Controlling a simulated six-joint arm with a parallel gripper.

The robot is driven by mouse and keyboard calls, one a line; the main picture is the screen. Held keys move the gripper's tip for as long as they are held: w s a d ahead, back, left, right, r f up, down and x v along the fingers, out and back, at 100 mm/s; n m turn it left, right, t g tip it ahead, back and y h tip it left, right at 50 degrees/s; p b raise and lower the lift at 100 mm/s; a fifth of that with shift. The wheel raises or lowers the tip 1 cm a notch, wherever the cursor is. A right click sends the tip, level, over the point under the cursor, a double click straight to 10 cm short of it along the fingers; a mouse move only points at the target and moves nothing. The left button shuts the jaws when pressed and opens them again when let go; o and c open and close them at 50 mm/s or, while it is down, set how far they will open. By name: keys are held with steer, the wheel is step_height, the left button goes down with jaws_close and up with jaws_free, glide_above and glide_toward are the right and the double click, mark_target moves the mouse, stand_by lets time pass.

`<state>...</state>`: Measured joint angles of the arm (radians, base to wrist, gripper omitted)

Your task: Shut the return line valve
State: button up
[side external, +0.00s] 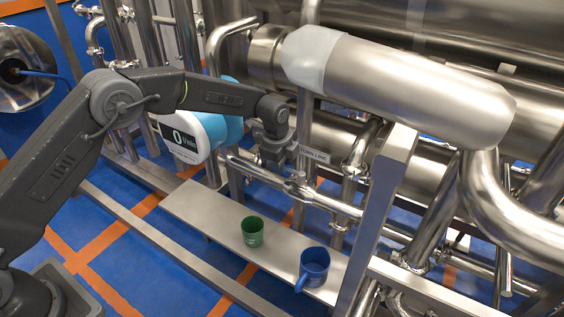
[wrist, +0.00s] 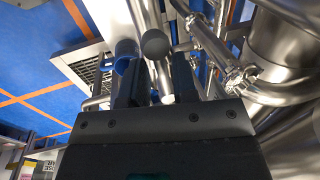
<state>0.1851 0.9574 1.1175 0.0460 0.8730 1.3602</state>
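A "…RN LINE" label (side external: 313,153), partly covered by my gripper, marks a horizontal steel pipe in the side view. A valve body (side external: 297,186) sits on that pipe, just below and right of my gripper (side external: 279,160). In the wrist view my gripper (wrist: 157,80) has its two dark fingers apart. A grey round knob (wrist: 154,43) shows just past the fingertips, between them; it looks like the end of a valve handle. I cannot tell whether a finger touches it. The handle's angle is not clear in either view.
A green cup (side external: 252,232) and a blue mug (side external: 313,268) stand on a low metal shelf (side external: 200,207) below the pipe. A flow meter reading 0 (side external: 184,140) hangs behind my forearm. A slanted steel post (side external: 385,200) and large pipes (side external: 420,90) crowd the right.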

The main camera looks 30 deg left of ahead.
jaws_close()
steer(key=shift+s, duration=0.1)
steer(key=s+d+n+g+y, duration=0.2)
steer(key=s+d+n, duration=0.3)
steer(key=n, duration=1.3)
steer(key=shift+d, duration=0.6)
steer(key=shift+o, duration=1.6)
jaws_free()
steer(key=shift+r, duration=0.1)
